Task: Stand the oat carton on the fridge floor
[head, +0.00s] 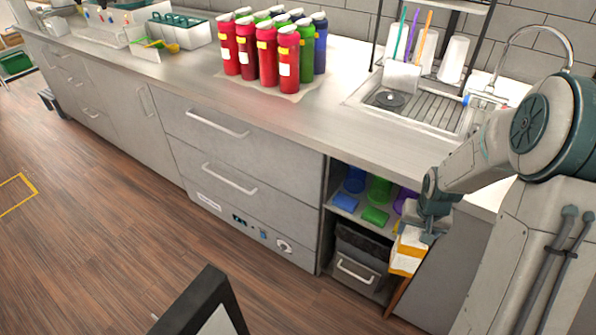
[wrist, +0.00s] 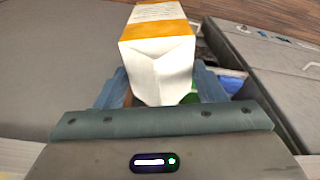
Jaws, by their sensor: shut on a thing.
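The oat carton (head: 407,252) is a white box with a yellow-orange band. It also shows in the wrist view (wrist: 158,60), where its white end faces the camera between the fingers. My gripper (head: 428,226) is shut on the carton and holds it in front of the right side of the open shelf unit under the counter. The carton hangs clear of the wood floor and looks slightly tilted in the head view. The inside of a fridge cannot be made out in these views.
The open shelf unit (head: 328,212) holds blue, green and purple items, with a dark bin (head: 360,262) below. Closed drawers (head: 225,150) line the counter. Red, green and blue bottles (head: 268,52) stand on top, left of the sink (head: 415,108). The wood floor (head: 110,240) is mostly clear.

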